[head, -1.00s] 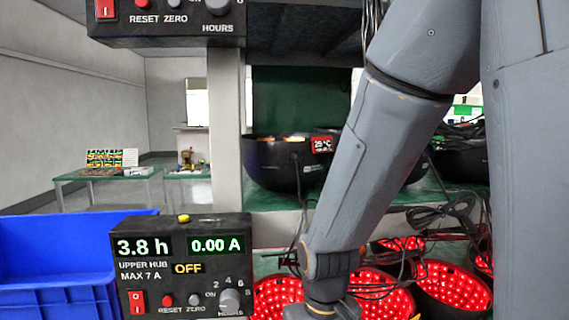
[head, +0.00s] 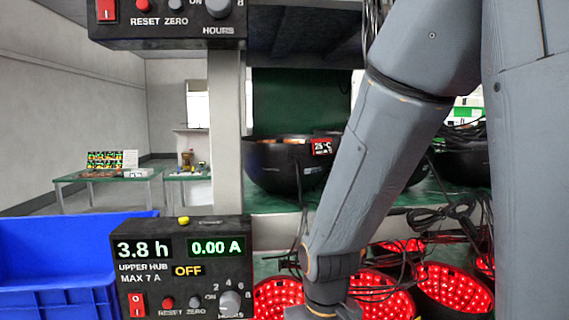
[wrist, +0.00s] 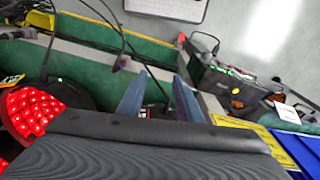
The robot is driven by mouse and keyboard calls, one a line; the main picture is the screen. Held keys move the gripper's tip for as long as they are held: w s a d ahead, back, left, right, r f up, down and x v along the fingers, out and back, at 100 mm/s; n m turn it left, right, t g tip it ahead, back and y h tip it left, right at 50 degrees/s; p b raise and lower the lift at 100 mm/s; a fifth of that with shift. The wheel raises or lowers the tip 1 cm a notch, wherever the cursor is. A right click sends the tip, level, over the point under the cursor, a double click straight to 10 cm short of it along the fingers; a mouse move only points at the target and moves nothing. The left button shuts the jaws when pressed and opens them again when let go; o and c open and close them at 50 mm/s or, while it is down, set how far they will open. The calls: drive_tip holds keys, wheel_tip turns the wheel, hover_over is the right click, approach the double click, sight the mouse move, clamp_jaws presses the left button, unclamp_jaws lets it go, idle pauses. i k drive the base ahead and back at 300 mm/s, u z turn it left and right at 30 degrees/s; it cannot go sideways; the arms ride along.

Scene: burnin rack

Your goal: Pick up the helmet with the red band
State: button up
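A black helmet (head: 285,165) rests bowl-like on the middle green shelf, with a small red 25 °C tag at its rim. Several helmets with glowing red insides (head: 452,289) sit on the lower shelf, partly behind my arm. One lit helmet (wrist: 32,110) shows at the left of the wrist view. I cannot make out a red band on any helmet. My gripper (wrist: 157,98) has its two blue-grey fingers apart with nothing visibly held between them; its tips are out of the head view.
The upper hub box (head: 180,265) reads 3.8 h, 0.00 A and OFF. A blue bin (head: 60,262) stands left of it. Another control box (head: 165,20) hangs above. Loose black cables (head: 440,215) cross the shelves. A grey post (head: 226,140) stands left of the helmet.

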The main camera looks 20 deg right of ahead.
sight(269, 161)
drive_tip(key=k, duration=0.5)
drive_tip(key=z, duration=2.35)
drive_tip(key=k, duration=0.8)
drive_tip(key=u, duration=1)
drive_tip(key=i, duration=0.5)
